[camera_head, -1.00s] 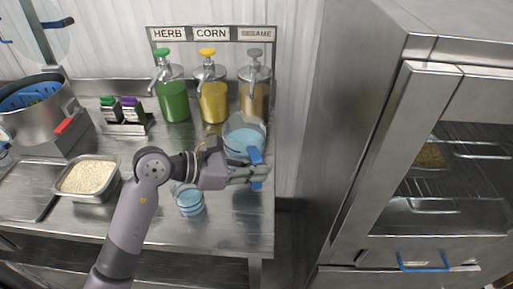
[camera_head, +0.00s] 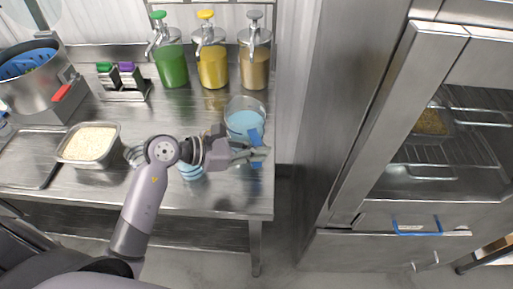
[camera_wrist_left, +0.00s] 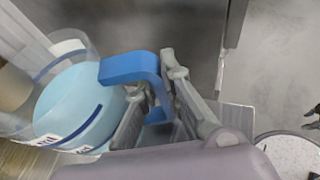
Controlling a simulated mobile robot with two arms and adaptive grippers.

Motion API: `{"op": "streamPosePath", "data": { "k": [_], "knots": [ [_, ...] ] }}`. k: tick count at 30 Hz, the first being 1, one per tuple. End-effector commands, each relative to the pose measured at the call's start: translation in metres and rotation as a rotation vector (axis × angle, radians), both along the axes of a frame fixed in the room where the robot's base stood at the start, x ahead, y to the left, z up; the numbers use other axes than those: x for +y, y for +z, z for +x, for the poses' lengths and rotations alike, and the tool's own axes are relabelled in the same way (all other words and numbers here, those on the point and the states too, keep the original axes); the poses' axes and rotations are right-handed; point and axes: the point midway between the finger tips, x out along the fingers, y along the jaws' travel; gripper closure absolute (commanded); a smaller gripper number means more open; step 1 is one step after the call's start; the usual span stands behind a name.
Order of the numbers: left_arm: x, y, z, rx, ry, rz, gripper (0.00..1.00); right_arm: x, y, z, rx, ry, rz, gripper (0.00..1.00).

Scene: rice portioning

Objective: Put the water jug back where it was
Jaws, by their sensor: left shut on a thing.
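The water jug (camera_head: 245,120) is clear, with light blue water and a blue handle. It is near the right end of the steel table in the head view, and its body fills the left of the left wrist view (camera_wrist_left: 75,100). My left gripper (camera_head: 256,155) is shut on the handle, on the jug's near side; in the wrist view its fingers (camera_wrist_left: 155,88) lie on both sides of the blue handle. The jug looks about upright. I cannot tell whether its base touches the table. My right gripper is not in view.
A blue-striped cup (camera_head: 191,172) stands partly behind my left wrist. Green, yellow and brown pump dispensers (camera_head: 212,68) stand behind the jug. A rice tray (camera_head: 88,144) and a pot (camera_head: 30,88) are at the left. A gap separates the table from the steel cabinet (camera_head: 350,130).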

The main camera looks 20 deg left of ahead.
Motion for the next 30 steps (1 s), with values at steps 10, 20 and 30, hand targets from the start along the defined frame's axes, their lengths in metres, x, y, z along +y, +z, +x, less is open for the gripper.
{"op": "streamPosePath", "data": {
  "k": [10, 20, 30],
  "knots": [
    [0.000, -0.001, 0.000, 0.000, -0.001, 0.000, 0.72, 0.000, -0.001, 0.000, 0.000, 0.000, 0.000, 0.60],
    [0.000, 0.002, 0.000, 0.001, -0.001, -0.001, 0.72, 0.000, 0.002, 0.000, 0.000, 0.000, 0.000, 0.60],
    [0.043, 0.020, -0.034, 0.000, 0.000, 0.007, 0.72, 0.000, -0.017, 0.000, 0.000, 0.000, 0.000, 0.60]
  ]
}}
